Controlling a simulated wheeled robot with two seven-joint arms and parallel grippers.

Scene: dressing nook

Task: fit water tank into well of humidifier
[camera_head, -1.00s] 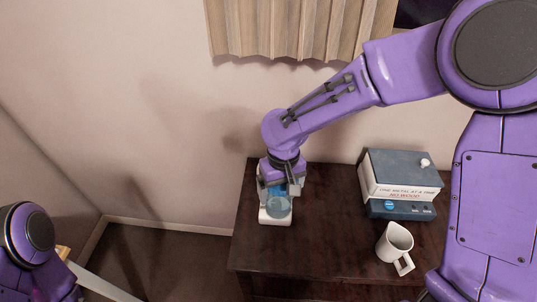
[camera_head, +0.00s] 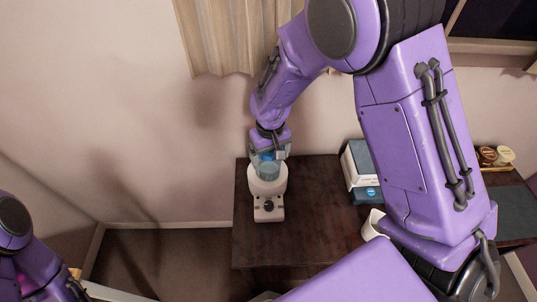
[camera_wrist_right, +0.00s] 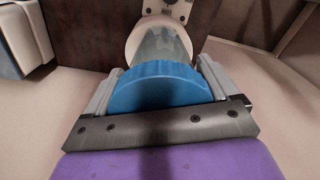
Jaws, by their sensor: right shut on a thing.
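The humidifier (camera_head: 269,206) is a white body with a dark knob on its front part. It stands on the left end of the dark table, and its round well rim (camera_wrist_right: 134,40) shows in the wrist view. My right gripper (camera_head: 268,152) is shut on the water tank (camera_head: 268,171), directly above the humidifier. The tank is clear with a blue cap (camera_wrist_right: 160,86), which sits between the two fingers. The tank's lower end is at the well opening; I cannot tell how deep it sits. My left arm shows at the lower left, its gripper out of view.
On the dark table (camera_head: 310,232), books or boxes (camera_head: 359,170) stand to the right, with a white mug (camera_head: 373,225) partly behind my right arm. Small round jars (camera_head: 496,156) sit at the far right. The wall is close behind the humidifier.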

